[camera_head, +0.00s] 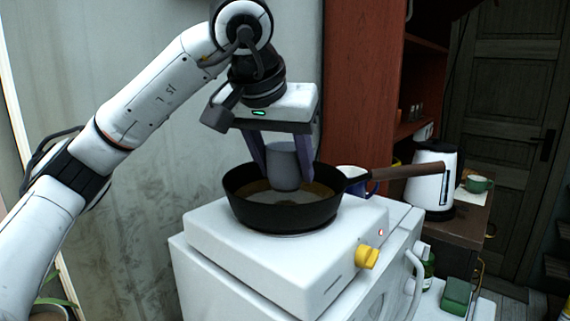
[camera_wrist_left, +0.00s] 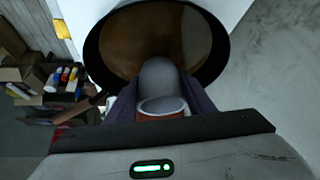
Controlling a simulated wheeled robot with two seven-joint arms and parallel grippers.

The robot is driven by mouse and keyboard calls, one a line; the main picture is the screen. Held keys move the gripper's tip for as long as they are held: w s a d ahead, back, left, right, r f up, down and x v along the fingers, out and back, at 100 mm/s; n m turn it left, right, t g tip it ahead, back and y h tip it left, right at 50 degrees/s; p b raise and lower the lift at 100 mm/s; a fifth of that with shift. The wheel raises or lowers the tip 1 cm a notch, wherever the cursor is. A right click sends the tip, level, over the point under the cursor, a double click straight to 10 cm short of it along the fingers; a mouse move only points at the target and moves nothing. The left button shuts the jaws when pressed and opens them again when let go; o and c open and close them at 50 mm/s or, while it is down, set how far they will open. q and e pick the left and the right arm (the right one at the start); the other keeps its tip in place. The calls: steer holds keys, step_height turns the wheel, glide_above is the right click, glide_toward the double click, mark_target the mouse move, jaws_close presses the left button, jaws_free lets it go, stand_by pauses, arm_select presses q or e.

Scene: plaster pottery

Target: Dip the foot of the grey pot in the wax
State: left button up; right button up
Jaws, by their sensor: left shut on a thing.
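The grey pot (camera_head: 283,167) is upright between the fingers of my left gripper (camera_head: 279,165), which is shut on it. The pot is over the black pan (camera_head: 282,213), its lower part inside the rim. Amber-brown wax (camera_head: 252,188) shows in the pan. I cannot tell for sure whether the foot touches the wax. In the left wrist view the grey pot (camera_wrist_left: 160,82) shows beyond its open mouth, with the wax (camera_wrist_left: 150,35) behind it. My right gripper is not in view.
The pan stands on a white hotplate (camera_head: 225,247) with a yellow knob (camera_head: 367,257) and a lit red light. Its handle (camera_head: 405,171) points right, toward a white kettle (camera_head: 434,178). A green cup (camera_head: 478,183) sits farther right.

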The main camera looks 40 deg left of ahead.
arm_select(q)
steer(key=shift+r, duration=0.1)
step_height(320, 180, up, 8)
steer(key=shift+r+p, duration=0.25)
steer(key=shift+p, duration=0.05)
stand_by(0.6)
stand_by(0.5)
